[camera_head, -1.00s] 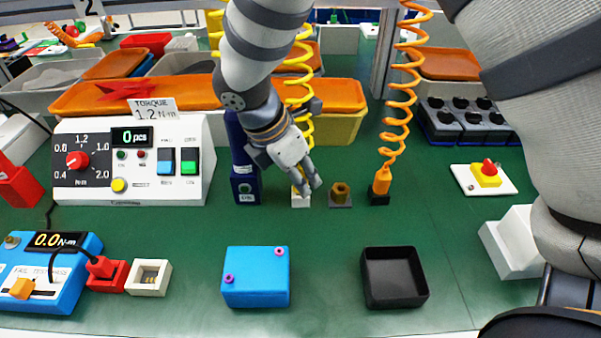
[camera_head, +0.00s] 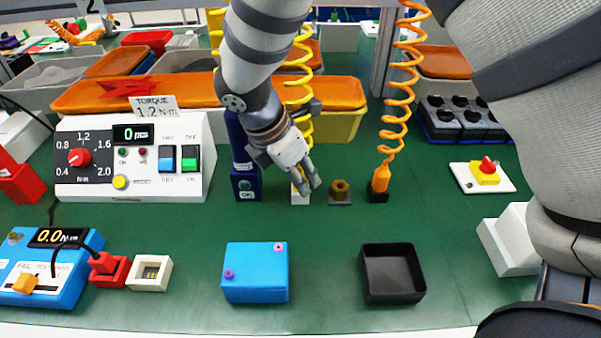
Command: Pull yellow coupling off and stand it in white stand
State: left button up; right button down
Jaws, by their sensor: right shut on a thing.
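My right gripper (camera_head: 309,187) reaches down at the middle of the bench and is shut on the yellow coupling (camera_head: 296,191). The coupling is mostly hidden behind the fingers, at the lower end of a yellow coiled hose (camera_head: 299,92). The white stand (camera_head: 300,199) is directly below the fingers. I cannot tell whether the coupling is seated in it or just above it. A bare brass fitting (camera_head: 340,188) on a grey base is just right of the gripper. My left gripper is not in view.
An orange coupling (camera_head: 381,180) on its coiled hose stands in a black base to the right. A dark blue tool (camera_head: 245,182) stands close on the left. A blue box (camera_head: 255,272) and black tray (camera_head: 392,274) are in front, with clear green bench between.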

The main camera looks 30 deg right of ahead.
jog(key=c, duration=1.3)
grip_release()
jog(key=v, duration=1.2)
